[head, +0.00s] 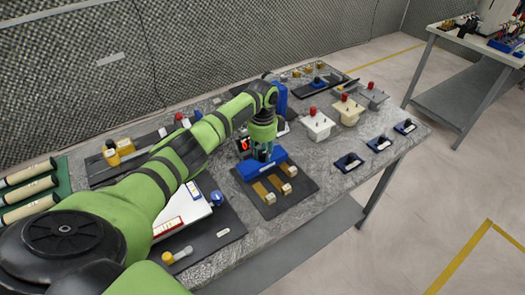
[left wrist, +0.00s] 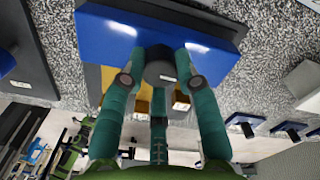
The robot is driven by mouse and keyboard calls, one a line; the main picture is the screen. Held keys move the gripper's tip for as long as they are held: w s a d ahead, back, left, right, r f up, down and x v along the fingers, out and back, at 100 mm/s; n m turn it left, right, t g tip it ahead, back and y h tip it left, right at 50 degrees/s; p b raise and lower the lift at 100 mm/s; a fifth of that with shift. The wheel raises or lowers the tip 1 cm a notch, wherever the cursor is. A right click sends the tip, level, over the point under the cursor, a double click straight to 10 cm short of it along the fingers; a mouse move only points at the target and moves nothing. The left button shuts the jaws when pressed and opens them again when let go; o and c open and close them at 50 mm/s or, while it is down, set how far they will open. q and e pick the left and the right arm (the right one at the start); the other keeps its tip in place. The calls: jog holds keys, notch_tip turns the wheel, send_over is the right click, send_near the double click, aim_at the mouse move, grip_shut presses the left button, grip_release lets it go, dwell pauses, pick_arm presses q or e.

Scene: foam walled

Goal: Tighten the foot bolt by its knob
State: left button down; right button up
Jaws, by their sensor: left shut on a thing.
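A blue block (head: 262,168) lies across brass-coloured strips (head: 272,187) on a dark base plate (head: 242,190) on the table. My left gripper (head: 263,152) points down over the top of the blue block. In the left wrist view, the teal fingers of my left gripper (left wrist: 160,60) are closed around a round grey knob (left wrist: 160,72) beside the blue block (left wrist: 150,30). In the head view the fingers and arm hide the knob. The bolt under the knob is hidden. My right gripper is not in view.
White boxes with red knobs, such as this one (head: 317,123), stand to the right of the plate. Small dark blue pieces, such as this one (head: 349,162), lie near the right table edge. A white panel (head: 180,212) lies left of the plate.

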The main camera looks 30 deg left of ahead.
aim_at(263, 154)
pick_arm(q)
jog(key=m, duration=0.4)
jog(key=shift+w+d+m, duration=0.1)
jog(key=shift+m, duration=0.3)
jog(key=m, duration=0.3)
jog(key=shift+m+b, duration=0.3)
jog(key=shift+b, duration=0.05)
jog(key=m, duration=0.4)
jog(key=shift+b, duration=0.3)
jog(key=m, duration=0.4)
jog(key=shift+m+b, duration=0.3)
jog(key=shift+b, duration=0.05)
jog(key=shift+f, duration=0.1)
jog(key=c, duration=0.9)
grip_release()
jog(key=shift+r, duration=0.25)
notch_tip(263, 154, up, 12)
jog(key=shift+s+f, duration=0.15)
jog(key=shift+s, duration=0.05)
